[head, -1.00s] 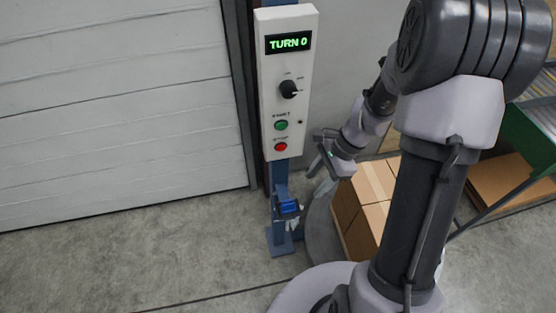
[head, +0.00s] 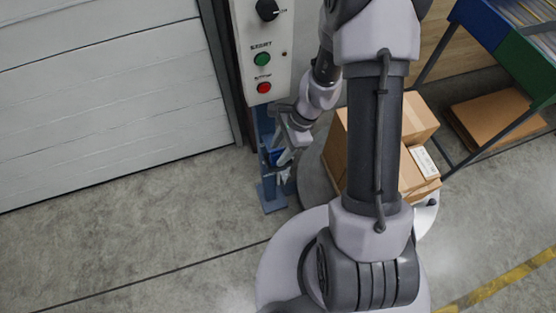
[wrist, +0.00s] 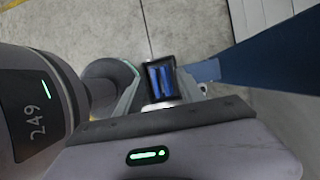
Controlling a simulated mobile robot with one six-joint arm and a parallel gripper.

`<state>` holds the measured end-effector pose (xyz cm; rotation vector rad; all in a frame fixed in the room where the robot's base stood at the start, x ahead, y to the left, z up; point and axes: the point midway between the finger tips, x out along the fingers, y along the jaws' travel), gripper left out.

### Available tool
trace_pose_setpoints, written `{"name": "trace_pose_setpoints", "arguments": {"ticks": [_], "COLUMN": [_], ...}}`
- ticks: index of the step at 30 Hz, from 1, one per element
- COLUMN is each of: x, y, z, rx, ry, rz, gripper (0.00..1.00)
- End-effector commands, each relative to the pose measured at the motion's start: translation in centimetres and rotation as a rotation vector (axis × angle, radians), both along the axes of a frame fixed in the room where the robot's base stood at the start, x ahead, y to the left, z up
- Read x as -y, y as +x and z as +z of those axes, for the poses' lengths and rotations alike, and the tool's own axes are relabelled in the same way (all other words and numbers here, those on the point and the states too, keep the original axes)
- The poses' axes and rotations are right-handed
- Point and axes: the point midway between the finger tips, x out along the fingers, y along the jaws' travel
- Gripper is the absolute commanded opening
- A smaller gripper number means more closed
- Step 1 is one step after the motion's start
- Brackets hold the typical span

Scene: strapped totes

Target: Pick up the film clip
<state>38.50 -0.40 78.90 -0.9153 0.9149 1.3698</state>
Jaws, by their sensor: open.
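A small dark holder (wrist: 171,62) on the blue post carries blue pieces (wrist: 161,83), seen in the wrist view. I cannot tell whether one of these is the film clip; no other candidate shows. In the head view the blue patch (head: 276,155) is partly hidden by my gripper (head: 283,163). My gripper is open, pointing down at the front of the post, close to the holder. In the wrist view its fingers (wrist: 158,95) lie on either side of the holder's near end. I cannot tell whether they touch anything.
A white control box (head: 262,55) with a knob, green button and red button is on the blue post (head: 267,130) above. A white shutter door (head: 110,90) is at left. Cardboard boxes (head: 415,118) sit behind my arm. Floor at lower left is clear.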

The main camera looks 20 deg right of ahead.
Motion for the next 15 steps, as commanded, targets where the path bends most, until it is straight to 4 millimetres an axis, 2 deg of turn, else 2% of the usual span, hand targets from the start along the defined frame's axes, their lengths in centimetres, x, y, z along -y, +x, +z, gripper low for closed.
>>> {"name": "trace_pose_setpoints", "arguments": {"ticks": [1,2,9,11,15], "x": [-0.29,-0.41,-0.55,-0.55,-0.54], "y": [-0.03,-0.02,0.00,0.00,0.01], "z": [-1.18,-1.40,-1.33,-1.32,-1.31], "rx": [-0.001,-0.001,0.000,0.000,0.000], "ry": [0.000,0.000,0.000,0.000,0.000], "rz": [0.001,0.000,-0.001,-0.001,0.000], "gripper": [0.45,0.45,0.45,0.36,0.08]}}
